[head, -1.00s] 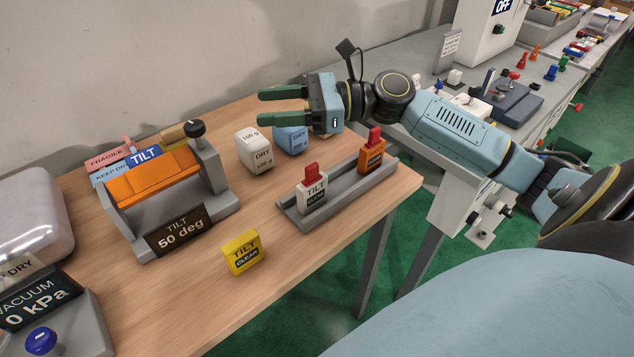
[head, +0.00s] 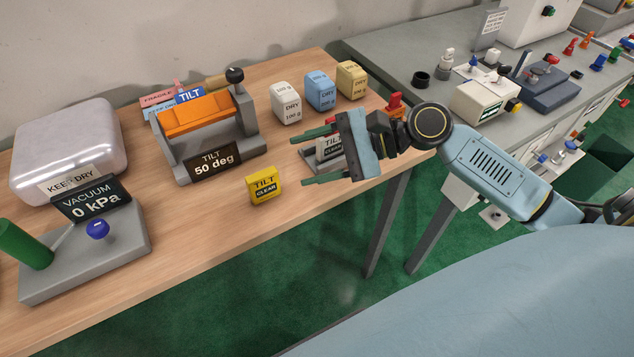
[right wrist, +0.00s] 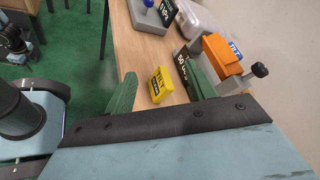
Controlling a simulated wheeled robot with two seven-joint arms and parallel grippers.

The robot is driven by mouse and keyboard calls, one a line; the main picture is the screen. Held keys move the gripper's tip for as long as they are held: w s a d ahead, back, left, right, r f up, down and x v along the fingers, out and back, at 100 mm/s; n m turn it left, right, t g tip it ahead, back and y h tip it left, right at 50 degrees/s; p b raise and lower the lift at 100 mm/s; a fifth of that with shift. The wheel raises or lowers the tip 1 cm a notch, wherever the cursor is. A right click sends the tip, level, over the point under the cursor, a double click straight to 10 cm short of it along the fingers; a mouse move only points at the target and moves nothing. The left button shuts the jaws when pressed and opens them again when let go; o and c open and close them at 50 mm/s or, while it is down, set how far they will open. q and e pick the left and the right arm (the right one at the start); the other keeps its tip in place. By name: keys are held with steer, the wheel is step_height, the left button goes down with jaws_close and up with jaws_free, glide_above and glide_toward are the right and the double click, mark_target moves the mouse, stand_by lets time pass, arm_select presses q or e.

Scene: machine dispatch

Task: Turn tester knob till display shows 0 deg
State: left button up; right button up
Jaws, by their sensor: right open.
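The tilt tester (head: 250,135) is a grey cradle with an orange tilted block (head: 192,112) in it. Its display (head: 213,160) reads "TILT 50 deg". Its black knob (head: 235,75) stands at the top of the right side; in the right wrist view the knob (right wrist: 260,69) is at the right. My right gripper (head: 322,157) is open and empty, to the right of the tester and apart from it. In the right wrist view its green fingers (right wrist: 160,95) spread on either side of the yellow TILT CLEAR tag (right wrist: 161,85). My left gripper is not seen for certain.
The yellow tag (head: 264,186) stands in front of the tester. White (head: 286,103), blue (head: 320,91) and tan (head: 351,80) weights stand to its right. A vacuum unit (head: 90,255) showing 0 kPa is at the left. A tag rack behind my right gripper is partly hidden.

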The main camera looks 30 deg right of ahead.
steer(key=shift+s+a+f+n+h, duration=0.25)
steer(key=shift+s+a+f+n, duration=0.1)
steer(key=shift+s+f+n, duration=0.3)
steer(key=shift+s+a+f+n+h, duration=0.3)
steer(key=shift+s+f+n, duration=0.25)
steer(key=shift+f, duration=0.2)
steer(key=shift+g, duration=0.3)
